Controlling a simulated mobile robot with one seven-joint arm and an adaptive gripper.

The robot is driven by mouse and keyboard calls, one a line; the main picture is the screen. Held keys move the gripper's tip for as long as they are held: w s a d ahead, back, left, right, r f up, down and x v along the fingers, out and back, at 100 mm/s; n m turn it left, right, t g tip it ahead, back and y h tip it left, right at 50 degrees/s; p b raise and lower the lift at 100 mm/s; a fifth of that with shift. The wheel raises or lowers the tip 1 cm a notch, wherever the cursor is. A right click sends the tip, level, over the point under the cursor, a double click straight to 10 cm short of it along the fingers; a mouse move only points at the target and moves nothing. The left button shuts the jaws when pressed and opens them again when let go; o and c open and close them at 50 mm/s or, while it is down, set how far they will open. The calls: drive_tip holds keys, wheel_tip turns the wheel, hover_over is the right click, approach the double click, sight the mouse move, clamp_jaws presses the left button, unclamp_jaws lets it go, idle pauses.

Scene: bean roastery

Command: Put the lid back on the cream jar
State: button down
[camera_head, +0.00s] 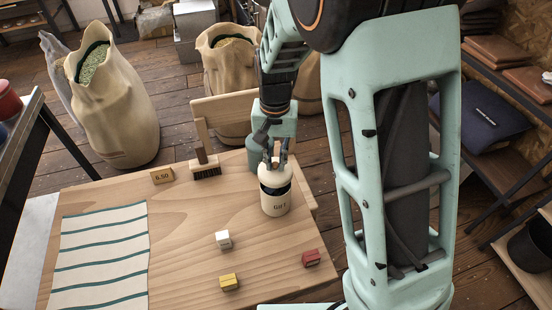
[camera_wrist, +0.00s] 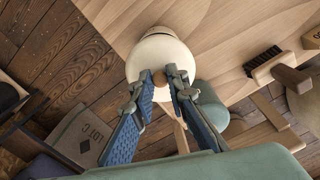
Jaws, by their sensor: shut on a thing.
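My gripper (camera_head: 275,160) points down over the jar. In the wrist view my gripper (camera_wrist: 160,78) is shut on the lid's brown wooden knob (camera_wrist: 158,76). The lid hides the jar's mouth, and I cannot tell whether it is fully seated.
A teal canister (camera_head: 254,155) stands close behind the jar. A brush (camera_head: 206,168) and a price block (camera_head: 161,176) lie left. A striped cloth (camera_head: 100,255) covers the left; the table's middle is clear.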

drive_tip(key=shift+f+b, duration=1.75)
drive_tip(key=shift+f, duration=0.9)
drive_tip(key=shift+f, duration=0.15)
idle(0.4)
drive_tip(key=c, duration=1.8)
unclamp_jaws()
drive_tip(key=shift+o, duration=0.2)
drive_tip(key=o, duration=0.4)
drive_tip(key=shift+o, duration=0.2)
